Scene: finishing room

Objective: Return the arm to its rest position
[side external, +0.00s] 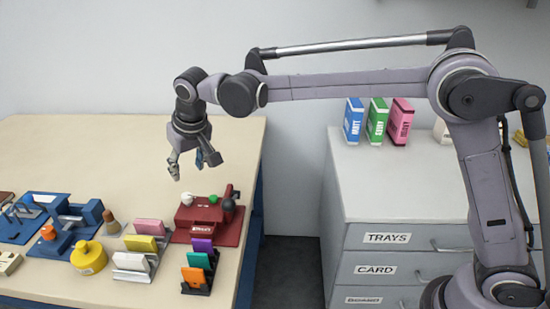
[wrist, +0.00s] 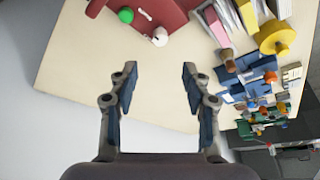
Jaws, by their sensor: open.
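My gripper (side external: 188,172) hangs above the wooden table (side external: 120,160), over a bare stretch behind the red device (side external: 222,228). Its fingers are spread apart and nothing is between them. In the wrist view my gripper (wrist: 155,85) is also open and empty, with the pale tabletop (wrist: 90,70) and its edge beyond the fingers. My arm reaches in from the right, across the gap between the table and the drawer cabinet.
A yellow round container (side external: 89,258), card holders with coloured cards (side external: 198,268) and blue fixtures (side external: 70,228) stand along the table's front. Blue, green and pink boxes (side external: 377,120) stand on the grey drawer cabinet (side external: 400,190). The table's back is clear.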

